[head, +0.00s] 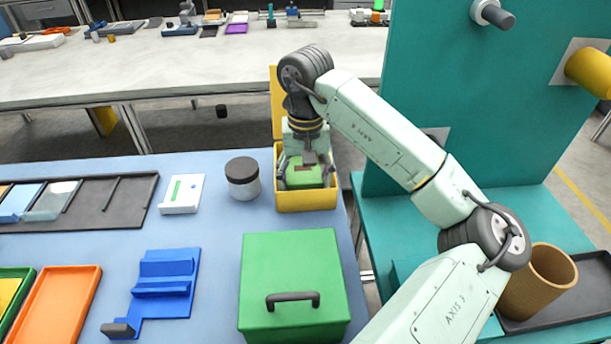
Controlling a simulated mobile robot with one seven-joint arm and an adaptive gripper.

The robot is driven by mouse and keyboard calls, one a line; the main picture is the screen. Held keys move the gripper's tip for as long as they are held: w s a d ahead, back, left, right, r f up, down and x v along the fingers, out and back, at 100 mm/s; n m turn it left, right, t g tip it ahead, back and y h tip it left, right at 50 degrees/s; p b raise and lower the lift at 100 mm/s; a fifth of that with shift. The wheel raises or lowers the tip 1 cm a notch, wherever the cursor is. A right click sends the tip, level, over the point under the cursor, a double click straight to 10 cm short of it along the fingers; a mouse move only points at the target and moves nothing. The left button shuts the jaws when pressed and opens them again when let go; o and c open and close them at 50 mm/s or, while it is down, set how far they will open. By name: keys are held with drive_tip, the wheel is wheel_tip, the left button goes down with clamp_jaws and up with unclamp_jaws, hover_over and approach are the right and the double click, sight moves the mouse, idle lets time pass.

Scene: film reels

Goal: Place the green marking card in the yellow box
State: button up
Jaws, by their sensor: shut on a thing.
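The yellow box (306,200) stands open near the back right of the blue table, its lid raised behind it. My gripper (308,183) points down inside the box opening. It is shut on a green card (304,174), which shows between and around the fingers within the box walls. Whether the card touches the box floor cannot be told. The fingertips are partly hidden by the box's front wall and the card.
A green case (292,260) with a dark handle stands in front of the box. A dark-lidded jar (243,180) and a white device (181,194) are to the left. A blue stand (163,285) lies front left. A teal panel (480,110) rises right.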

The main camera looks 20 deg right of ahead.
drive_tip(key=shift+f+b, duration=0.6)
drive_tip(key=shift+b, duration=0.35)
drive_tip(key=o, duration=1)
drive_tip(key=shift+r, duration=0.2)
drive_tip(key=shift+r+p, duration=0.3)
drive_tip(key=shift+p, duration=0.35)
wheel_tip(320, 180, up, 12)
drive_tip(key=shift+r+b, duration=0.15)
drive_tip(key=shift+b, duration=0.4)
